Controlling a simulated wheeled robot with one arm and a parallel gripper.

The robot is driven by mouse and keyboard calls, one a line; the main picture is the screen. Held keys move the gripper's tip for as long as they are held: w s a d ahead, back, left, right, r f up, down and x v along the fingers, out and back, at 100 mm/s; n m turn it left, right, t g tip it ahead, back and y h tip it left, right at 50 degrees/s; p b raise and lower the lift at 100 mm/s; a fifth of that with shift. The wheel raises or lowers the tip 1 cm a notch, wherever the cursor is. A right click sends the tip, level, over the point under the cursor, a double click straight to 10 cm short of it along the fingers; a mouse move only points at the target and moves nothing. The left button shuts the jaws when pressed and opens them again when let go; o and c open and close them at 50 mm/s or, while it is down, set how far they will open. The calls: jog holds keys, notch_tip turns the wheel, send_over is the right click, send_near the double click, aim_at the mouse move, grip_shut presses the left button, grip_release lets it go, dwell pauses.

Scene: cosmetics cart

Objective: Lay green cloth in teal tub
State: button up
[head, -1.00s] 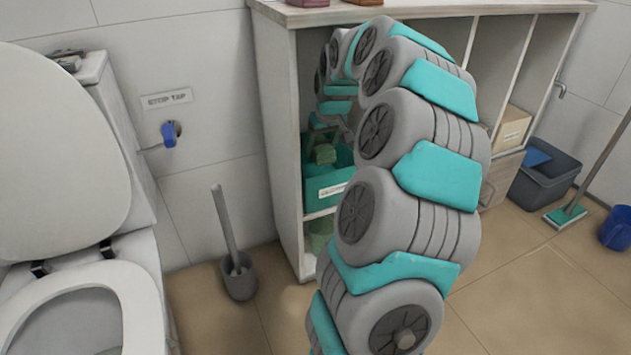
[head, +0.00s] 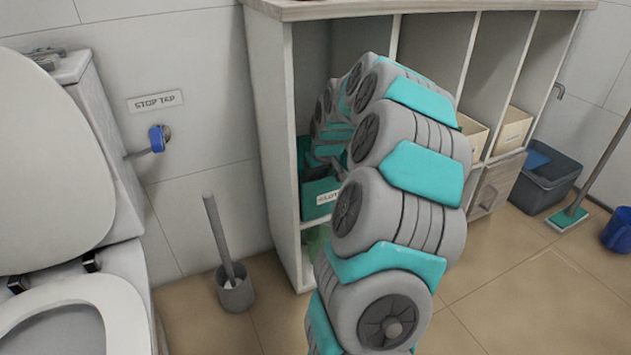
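The teal tub (head: 318,196) stands on a shelf in the left bay of the pale cabinet, with a white label on its front. Its right part is hidden behind my arm. My arm reaches into this bay, and my gripper (head: 332,158) is at the tub's opening, mostly covered by my own arm links. I cannot make out its fingers or whether they hold anything. The green cloth is not clearly visible now; the tub's inside is mostly hidden.
The cabinet's left side panel (head: 268,150) and top (head: 420,6) bound the bay closely. Something pale green (head: 316,240) is on the shelf below. A toilet (head: 75,290) and brush holder (head: 235,290) stand left. A grey bucket (head: 545,182) and mop stand right.

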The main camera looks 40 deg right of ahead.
jog(key=shift+f, duration=0.1)
jog(key=shift+f, duration=0.1)
jog(key=o, duration=1.3)
jog(key=p+v, duration=0.1)
jog(key=v, duration=1.1)
jog(key=shift+s, duration=0.1)
